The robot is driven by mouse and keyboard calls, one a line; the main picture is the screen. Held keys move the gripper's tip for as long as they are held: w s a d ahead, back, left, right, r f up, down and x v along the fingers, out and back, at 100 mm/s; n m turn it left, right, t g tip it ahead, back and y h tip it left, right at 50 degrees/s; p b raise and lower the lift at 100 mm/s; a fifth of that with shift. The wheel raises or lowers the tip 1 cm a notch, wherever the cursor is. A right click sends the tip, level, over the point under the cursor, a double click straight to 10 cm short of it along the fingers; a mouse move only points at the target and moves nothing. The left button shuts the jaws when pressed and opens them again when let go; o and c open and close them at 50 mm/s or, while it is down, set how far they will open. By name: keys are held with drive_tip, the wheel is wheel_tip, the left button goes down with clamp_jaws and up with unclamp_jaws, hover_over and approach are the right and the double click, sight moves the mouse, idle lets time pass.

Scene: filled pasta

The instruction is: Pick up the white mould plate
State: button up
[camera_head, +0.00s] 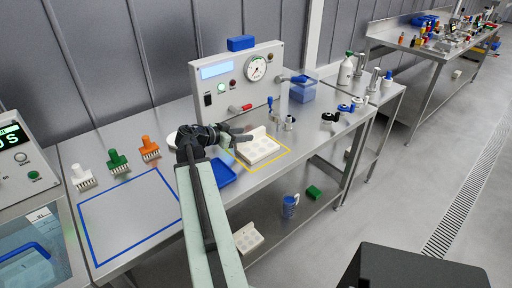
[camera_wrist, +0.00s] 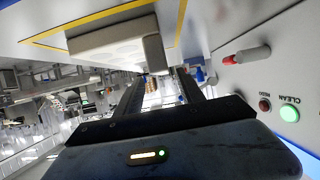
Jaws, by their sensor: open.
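The white mould plate (camera_head: 262,150), a pale block with round hollows and a raised back edge, lies in the yellow-outlined square on the steel bench. In the wrist view the plate (camera_wrist: 110,38) shows at the upper left, beside the left finger. My gripper (camera_head: 246,133) is open just left of the plate's raised edge, with dark fingers pointing right. In the wrist view my gripper (camera_wrist: 165,80) has a gap between its fingers with no plate in it. I cannot tell whether a finger touches the plate.
The panel with a gauge (camera_head: 242,77) stands behind, its red-tipped handle (camera_head: 240,108) near my gripper. A blue tray (camera_head: 222,172) lies in front. Brushes (camera_head: 118,160) and a blue-outlined area (camera_head: 130,215) are at left. Another white plate (camera_head: 247,238) rests on the lower shelf.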

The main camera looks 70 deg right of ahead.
sight(251, 133)
drive_tip(key=b+x, duration=0.1)
drive_tip(key=x, duration=0.4)
drive_tip(key=shift+w+d+b, duration=0.1)
drive_tip(key=shift+w+b, duration=0.05)
drive_tip(key=shift+b, duration=0.2)
clamp_jaws()
idle(0.9)
